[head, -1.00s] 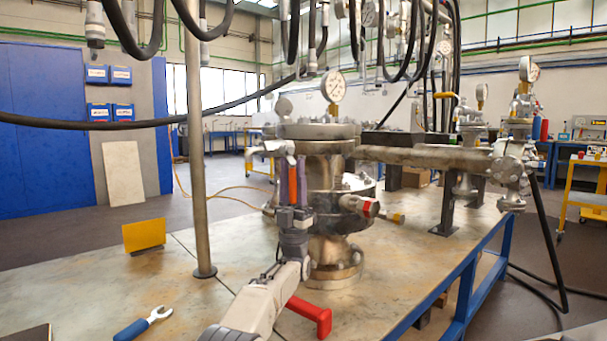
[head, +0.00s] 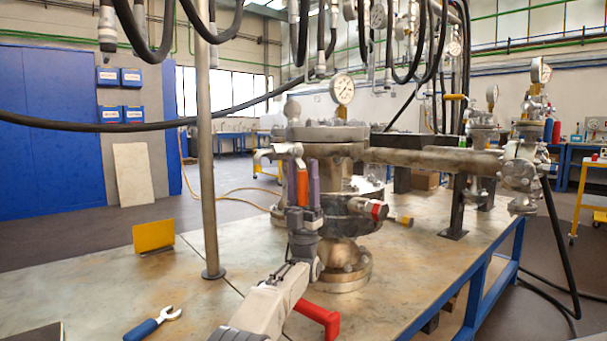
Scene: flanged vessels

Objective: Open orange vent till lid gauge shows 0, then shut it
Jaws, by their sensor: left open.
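The flanged vessel (head: 335,160) stands upright on the bench. The lid gauge (head: 342,90), with a round white dial, rises above its lid; the needle is too small to read. The orange vent handle (head: 302,186) hangs upright at the vessel's left front, under a grey metal fitting. My left gripper (head: 304,188) points up from below, open, with its fingers around or beside the orange handle; I cannot tell whether they touch it. A purple finger shows just right of the handle. My right gripper is not in view.
A metal post (head: 207,150) stands left of the vessel. A red handle (head: 318,318) lies near my left arm. A blue-handled wrench (head: 152,323) and a yellow plate (head: 153,235) are on the bench. A thick pipe (head: 430,158) runs right; black hoses hang above.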

